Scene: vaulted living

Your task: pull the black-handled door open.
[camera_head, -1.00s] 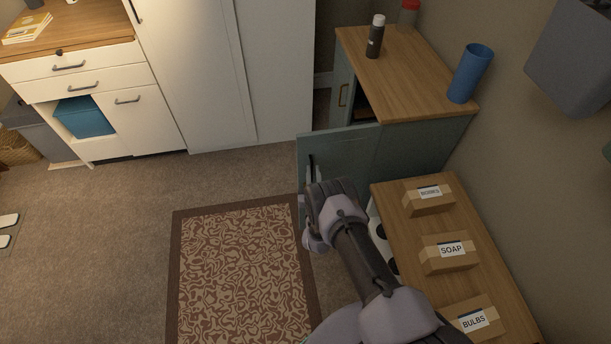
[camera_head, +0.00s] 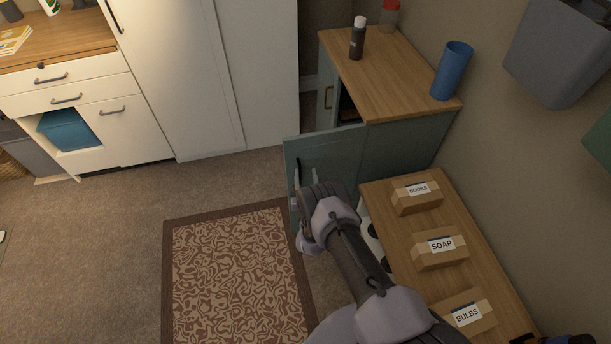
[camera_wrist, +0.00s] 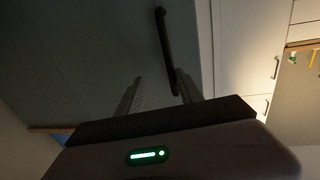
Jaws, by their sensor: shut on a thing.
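The grey-green cabinet door (camera_head: 335,150) stands partly swung out from the cabinet with the wooden top. Its black handle (camera_head: 298,172) is near the door's free edge, mostly hidden behind my gripper in the head view. In the wrist view the black handle (camera_wrist: 163,40) runs down the dark door face (camera_wrist: 90,50) to between my fingers. My gripper (camera_wrist: 160,78) is shut on the handle, near the handle's lower end. In the head view my wrist covers the fingers and the lower part of the door.
The cabinet (camera_head: 405,145) carries a dark bottle (camera_head: 357,38) and a blue cup (camera_head: 452,70). A low wooden-topped unit (camera_head: 405,235) with several labelled boxes stands close to my arm. A patterned rug (camera_head: 240,270) and open carpet lie left of the door.

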